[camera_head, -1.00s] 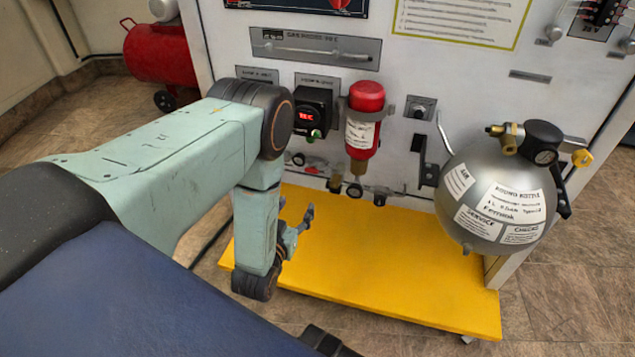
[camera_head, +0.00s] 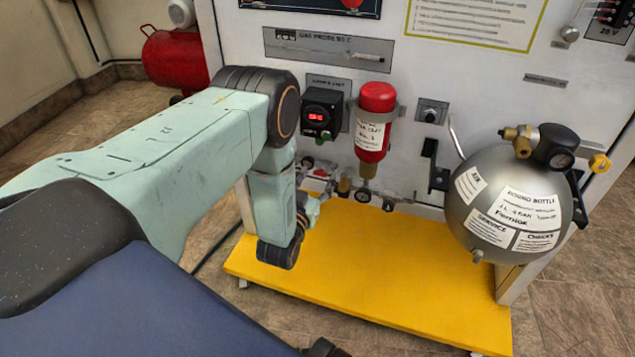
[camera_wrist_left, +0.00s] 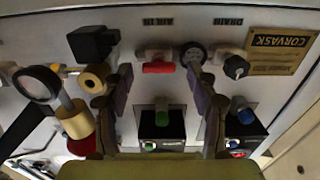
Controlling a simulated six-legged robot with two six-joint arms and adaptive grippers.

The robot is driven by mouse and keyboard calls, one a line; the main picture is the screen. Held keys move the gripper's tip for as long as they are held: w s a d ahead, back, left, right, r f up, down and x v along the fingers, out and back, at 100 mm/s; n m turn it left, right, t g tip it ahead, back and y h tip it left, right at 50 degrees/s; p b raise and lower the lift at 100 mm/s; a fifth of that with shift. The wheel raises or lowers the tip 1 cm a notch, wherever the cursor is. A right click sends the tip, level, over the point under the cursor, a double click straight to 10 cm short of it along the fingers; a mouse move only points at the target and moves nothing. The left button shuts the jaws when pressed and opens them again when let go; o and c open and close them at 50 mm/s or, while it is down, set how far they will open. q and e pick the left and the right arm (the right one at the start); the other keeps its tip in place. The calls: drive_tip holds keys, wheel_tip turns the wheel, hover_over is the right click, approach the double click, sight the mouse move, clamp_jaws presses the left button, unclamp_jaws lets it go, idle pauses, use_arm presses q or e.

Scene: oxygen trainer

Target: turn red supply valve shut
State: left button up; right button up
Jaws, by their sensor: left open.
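The red supply valve, a short red handle (camera_wrist_left: 158,67) on a fitting, shows in the left wrist view beneath the upside-down AIR IN lettering. My left gripper (camera_wrist_left: 160,76) is open, with one finger on each side of the handle in the picture. I cannot tell how far its tips are from the handle or whether they touch. In the head view my left gripper (camera_head: 311,206) is near the panel's lower fittings, partly hidden by my wrist. The handle is too small and covered to make out clearly there. My right gripper is not in view.
A round black fitting (camera_wrist_left: 193,54) sits close beside the valve. A brass fitting (camera_wrist_left: 94,80) and gauge (camera_wrist_left: 38,84) are to its left. In the head view, a red-topped filter (camera_head: 376,110) and silver round bottle (camera_head: 508,205) stand right of my arm, above the yellow base (camera_head: 400,270).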

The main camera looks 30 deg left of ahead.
use_arm(q)
drive_tip(key=shift+w, duration=0.2)
drive_tip(key=shift+c, duration=0.2)
drive_tip(key=c, duration=1.1)
drive_tip(key=shift+m, duration=0.3)
drive_tip(key=m+p, duration=0.2)
drive_tip(key=m, duration=0.1)
drive_tip(key=shift+d+r+p, duration=0.1)
drive_tip(key=shift+p, duration=0.25)
drive_tip(key=m+p, duration=0.2)
drive_tip(key=m, duration=0.5)
drive_tip(key=m+p, duration=0.1)
drive_tip(key=m, duration=0.1)
drive_tip(key=shift+d+f+m, duration=0.1)
drive_tip(key=shift+f+m, duration=0.1)
drive_tip(key=shift+m, duration=0.1)
drive_tip(key=m+p, duration=0.1)
drive_tip(key=m, duration=0.3)
drive_tip(key=shift+f+m, duration=0.1)
drive_tip(key=shift+m, duration=0.2)
